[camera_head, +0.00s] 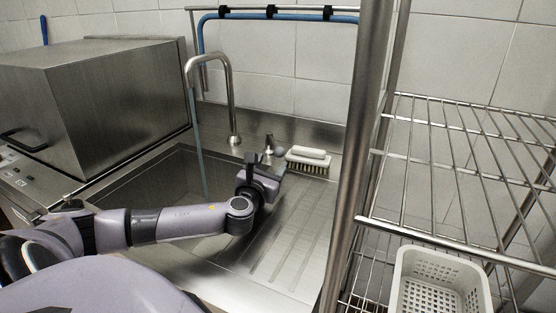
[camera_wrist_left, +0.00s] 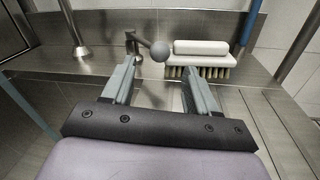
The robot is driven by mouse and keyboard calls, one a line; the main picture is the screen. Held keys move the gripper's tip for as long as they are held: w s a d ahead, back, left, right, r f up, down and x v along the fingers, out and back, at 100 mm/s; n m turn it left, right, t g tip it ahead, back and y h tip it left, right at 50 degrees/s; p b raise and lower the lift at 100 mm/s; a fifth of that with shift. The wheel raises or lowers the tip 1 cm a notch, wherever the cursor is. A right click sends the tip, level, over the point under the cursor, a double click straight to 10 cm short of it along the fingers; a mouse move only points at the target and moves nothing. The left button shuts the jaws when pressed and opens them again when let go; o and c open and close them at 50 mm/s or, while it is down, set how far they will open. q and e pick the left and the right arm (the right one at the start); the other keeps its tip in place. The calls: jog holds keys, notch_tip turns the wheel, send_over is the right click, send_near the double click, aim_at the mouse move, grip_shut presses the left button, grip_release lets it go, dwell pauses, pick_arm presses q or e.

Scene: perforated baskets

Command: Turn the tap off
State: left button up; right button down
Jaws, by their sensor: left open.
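The tap's curved steel spout (camera_head: 231,90) rises from the back edge of the sink (camera_head: 130,185). A thin bluish stream of water (camera_head: 198,140) runs from it into the basin. The tap's lever post (camera_head: 268,143) stands right of the spout, with a grey ball (camera_head: 280,151) at the lever's end. In the left wrist view, the ball (camera_wrist_left: 160,50) shows just beyond and between the fingertips, apparently not touched. My left gripper (camera_head: 266,163) is open and empty, in front of the lever; its two fingers also show in the left wrist view (camera_wrist_left: 158,78). My right gripper is not in view.
A white scrubbing brush (camera_head: 308,160) lies just right of the lever, close to my gripper. A steel post (camera_head: 358,160) and wire shelf (camera_head: 470,190) with a white perforated basket (camera_head: 440,285) stand right. A steel box (camera_head: 95,105) stands left. The drainboard (camera_head: 290,225) is clear.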

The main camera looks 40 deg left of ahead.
aim_at(278, 154)
pick_arm(q)
jog(key=shift+x, duration=3.3)
grip_shut()
